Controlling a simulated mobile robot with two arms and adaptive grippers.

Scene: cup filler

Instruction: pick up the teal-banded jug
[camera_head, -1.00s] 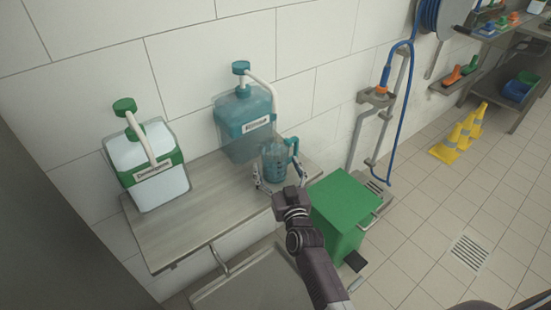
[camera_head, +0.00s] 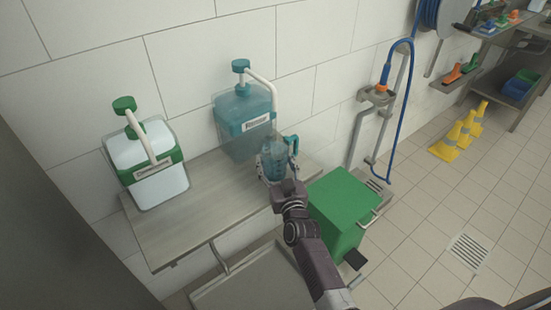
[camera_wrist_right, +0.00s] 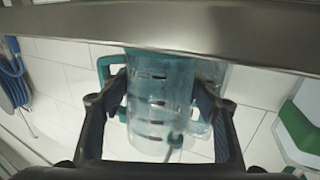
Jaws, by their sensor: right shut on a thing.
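The teal-banded jug (camera_head: 274,160) is a clear, teal-tinted jug with a teal handle. It stands at the right end of the steel shelf (camera_head: 190,222), in front of the teal dispenser (camera_head: 243,125). My right gripper (camera_head: 275,180) is at the jug's near side, shut on its body. In the right wrist view the jug (camera_wrist_right: 160,105) sits between the two dark fingers of my right gripper (camera_wrist_right: 160,112), and its handle shows at the left with dark level marks down the side. My left gripper is not in view.
A white dispenser with a green band and pump (camera_head: 148,165) stands at the left of the shelf. A green bin (camera_head: 342,212) is beside the shelf on the right. A blue hose (camera_head: 411,95) hangs on the wall.

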